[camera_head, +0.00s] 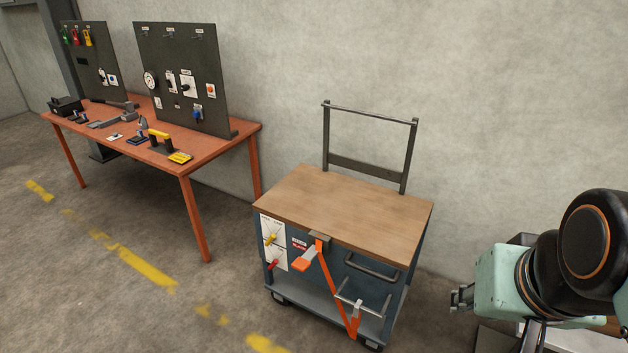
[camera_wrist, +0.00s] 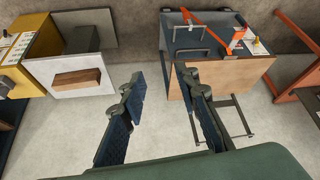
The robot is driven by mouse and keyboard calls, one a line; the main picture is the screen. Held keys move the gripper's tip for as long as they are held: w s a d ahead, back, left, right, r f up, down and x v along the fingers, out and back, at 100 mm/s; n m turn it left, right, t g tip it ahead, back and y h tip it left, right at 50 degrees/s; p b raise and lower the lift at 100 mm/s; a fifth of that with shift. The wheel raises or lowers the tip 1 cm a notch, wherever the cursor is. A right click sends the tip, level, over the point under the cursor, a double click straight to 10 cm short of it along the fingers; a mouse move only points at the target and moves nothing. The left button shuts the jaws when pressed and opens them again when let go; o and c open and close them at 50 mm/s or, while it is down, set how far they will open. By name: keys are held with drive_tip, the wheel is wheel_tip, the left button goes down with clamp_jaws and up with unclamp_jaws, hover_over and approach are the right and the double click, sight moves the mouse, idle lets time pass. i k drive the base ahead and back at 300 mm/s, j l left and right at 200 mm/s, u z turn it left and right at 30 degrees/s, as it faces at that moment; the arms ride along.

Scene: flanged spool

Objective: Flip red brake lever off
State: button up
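A small red lever (camera_head: 273,264) sits on the lower white plate at the front left of a blue-grey cart (camera_head: 340,287). A yellow-handled lever (camera_head: 270,239) is on the plate above it. My gripper (camera_head: 461,298) is to the right of the cart, well apart from the levers. In the wrist view my gripper (camera_wrist: 162,82) is open, with nothing between its fingers. The cart (camera_wrist: 225,77) appears upside down at the upper right there, and I cannot clearly make out the red lever.
An orange strap (camera_head: 335,285) and orange paddle (camera_head: 302,264) hang on the cart's front near the levers. A grey handle (camera_head: 371,267) sticks out. A red workbench (camera_head: 222,150) stands left. A white cabinet (camera_wrist: 70,77) stands beside the cart. Floor before the cart is clear.

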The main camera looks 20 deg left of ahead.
sight(276, 262)
drive_tip(key=u, duration=1.1)
drive_tip(key=i+j+z, duration=0.1)
drive_tip(key=j, duration=0.3)
drive_tip(key=l+z, duration=0.1)
drive_tip(key=z, duration=0.3)
drive_tip(key=l+z, duration=0.1)
drive_tip(key=z, duration=0.25)
drive_tip(key=l+z, duration=0.15)
drive_tip(key=z, duration=0.25)
drive_tip(key=l+z, duration=0.1)
drive_tip(key=z, duration=0.25)
drive_tip(key=u, duration=1.6)
drive_tip(key=i, duration=0.2)
